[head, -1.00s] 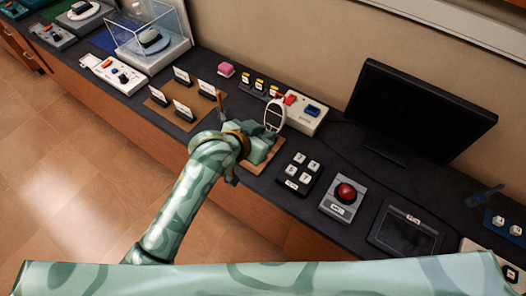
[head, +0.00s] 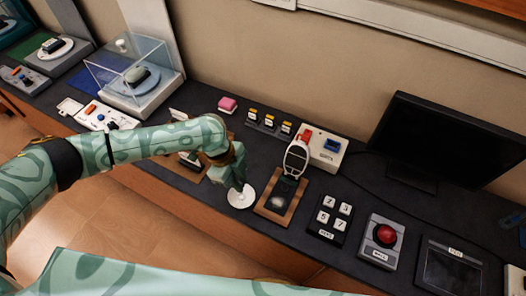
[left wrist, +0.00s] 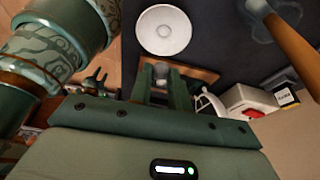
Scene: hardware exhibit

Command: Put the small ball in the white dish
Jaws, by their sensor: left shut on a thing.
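The white dish (head: 241,197) lies on the dark counter, near its front edge; it also shows at the top of the left wrist view (left wrist: 163,30). My left gripper (head: 238,185) is low beside the dish's back edge and partly overlaps it in the head view. In the left wrist view its fingers (left wrist: 160,82) are shut on a small greyish ball (left wrist: 162,70), and the dish appears beyond the fingertips. The ball is hidden in the head view. I cannot tell the exact height of the ball above the counter. My right gripper is not in view.
A wooden base (head: 268,208) with a white-ringed stand (head: 296,158) is right of the dish. A keypad (head: 329,219), a red button box (head: 382,240) and a monitor (head: 440,140) stand farther right. A clear display case (head: 130,75) is at the left.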

